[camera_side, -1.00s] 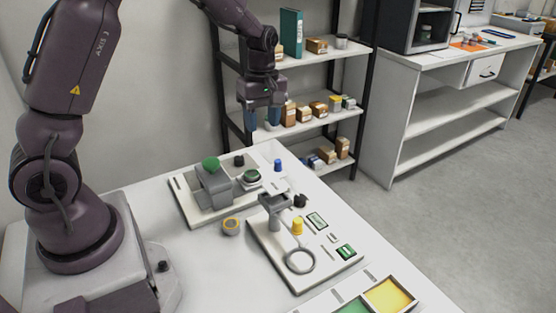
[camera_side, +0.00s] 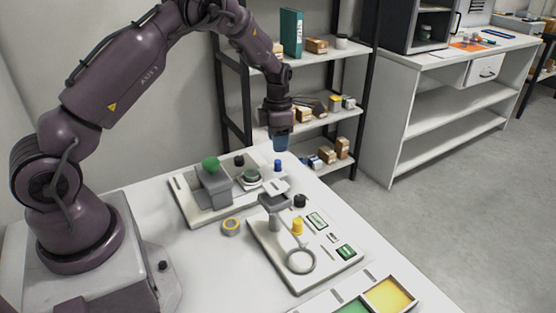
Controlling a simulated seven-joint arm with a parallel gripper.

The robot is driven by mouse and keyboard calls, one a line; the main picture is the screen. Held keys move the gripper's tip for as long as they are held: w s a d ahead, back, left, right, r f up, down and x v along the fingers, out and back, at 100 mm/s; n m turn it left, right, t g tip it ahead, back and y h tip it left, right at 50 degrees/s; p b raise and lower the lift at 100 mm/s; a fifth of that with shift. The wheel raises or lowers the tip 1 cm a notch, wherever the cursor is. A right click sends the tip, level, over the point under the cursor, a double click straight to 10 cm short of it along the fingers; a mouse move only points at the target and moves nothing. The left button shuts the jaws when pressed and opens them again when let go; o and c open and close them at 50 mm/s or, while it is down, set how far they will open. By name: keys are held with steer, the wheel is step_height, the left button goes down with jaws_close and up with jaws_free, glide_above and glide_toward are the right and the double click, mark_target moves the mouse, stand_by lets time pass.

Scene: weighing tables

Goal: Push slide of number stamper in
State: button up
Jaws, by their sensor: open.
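A light board (camera_side: 182,200) at the back of the table carries a grey block-shaped device (camera_side: 211,188) with a green ball knob (camera_side: 211,163). To its right are a round dark-green-topped part (camera_side: 250,176) and an upright blue knob (camera_side: 277,166). I cannot tell for sure which part is the stamper's slide. My gripper (camera_side: 280,143) points down above the blue knob, with a small gap between them as seen here. Its blue fingers overlap in this view; it is open and nothing shows between them.
A second board (camera_side: 283,278) in front holds a grey stand (camera_side: 273,205), a yellow knob (camera_side: 297,226), a black knob (camera_side: 300,201) and a ring (camera_side: 300,261). Shelves (camera_side: 315,125) stand behind my gripper.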

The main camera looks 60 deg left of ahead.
mark_target(278, 160)
step_height(278, 160, down, 7)
steer(key=shift+r, duration=0.1)
stand_by(0.3)
